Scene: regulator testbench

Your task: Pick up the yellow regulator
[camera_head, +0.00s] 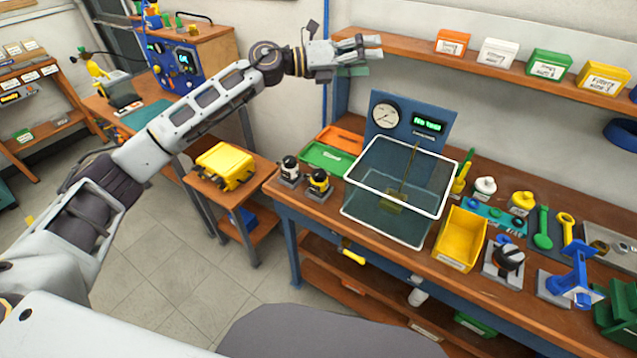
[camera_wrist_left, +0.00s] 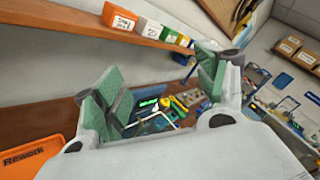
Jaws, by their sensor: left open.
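The yellow regulator (camera_head: 319,181), with a black base, stands on the left part of the workbench, beside a similar white-topped one (camera_head: 289,168). My left gripper (camera_head: 362,56) is raised above the back of the bench near the wall shelf, well above and behind the yellow regulator. Its fingers are apart with nothing between them; the green finger pads also show in the left wrist view (camera_wrist_left: 158,92). I cannot make out the yellow regulator in that view. My right gripper is not in view.
A clear water tank (camera_head: 395,190) stands right of the regulators, before a blue gauge panel (camera_head: 410,118). Green (camera_head: 325,157) and orange (camera_head: 342,138) trays lie behind them. A yellow bin (camera_head: 461,238) and tools fill the right. The shelf (camera_head: 420,47) overhangs the bench.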

